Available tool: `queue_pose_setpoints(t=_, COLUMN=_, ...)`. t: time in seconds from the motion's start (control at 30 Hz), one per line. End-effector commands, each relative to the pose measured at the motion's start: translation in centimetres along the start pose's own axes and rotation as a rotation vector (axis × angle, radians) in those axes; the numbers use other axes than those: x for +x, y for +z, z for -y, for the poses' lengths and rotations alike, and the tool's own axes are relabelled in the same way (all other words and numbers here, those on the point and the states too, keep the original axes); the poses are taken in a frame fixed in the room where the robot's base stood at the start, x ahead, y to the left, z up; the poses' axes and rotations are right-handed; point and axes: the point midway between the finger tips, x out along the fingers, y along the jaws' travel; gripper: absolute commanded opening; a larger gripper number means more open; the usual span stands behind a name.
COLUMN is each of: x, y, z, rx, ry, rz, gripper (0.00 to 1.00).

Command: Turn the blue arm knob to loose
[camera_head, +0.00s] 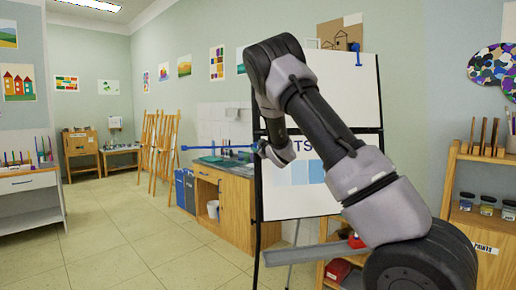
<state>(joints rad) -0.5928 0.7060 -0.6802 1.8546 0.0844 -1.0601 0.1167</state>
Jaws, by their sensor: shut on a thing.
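A black-framed easel (380,110) holds white sheets with blue swatches. A thin blue arm (222,147) sticks out to the left from its left side, about level. My gripper (263,148) is at the inner end of this blue arm, by the easel's left post. It is small in view and partly covered by my wrist. It is shut on the blue arm knob, which is mostly hidden there. Whether the knob sits tight or loose cannot be seen. Another blue clamp piece (357,56) shows at the easel's top right.
A wooden counter with a sink (235,185) and blue bins (185,190) stand behind the blue arm. A wooden shelf with paint jars (470,215) is at the right. Wooden easels (160,140) stand farther back. The floor at left is clear.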

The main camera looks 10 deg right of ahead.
Motion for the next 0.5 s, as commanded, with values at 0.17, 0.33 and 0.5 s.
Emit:
queue_pose_setpoints(t=0.17, x=-0.03, y=0.05, z=-0.15, rx=-0.160, ry=-0.038, rz=0.007, gripper=0.00)
queue_pose_setpoints(t=0.33, x=-0.02, y=-0.02, z=-0.14, rx=-0.319, ry=-0.076, rz=0.011, gripper=0.00)
queue_pose_setpoints(t=0.5, x=0.00, y=-0.06, z=-0.22, rx=-0.478, ry=-0.113, rz=0.016, gripper=0.00)
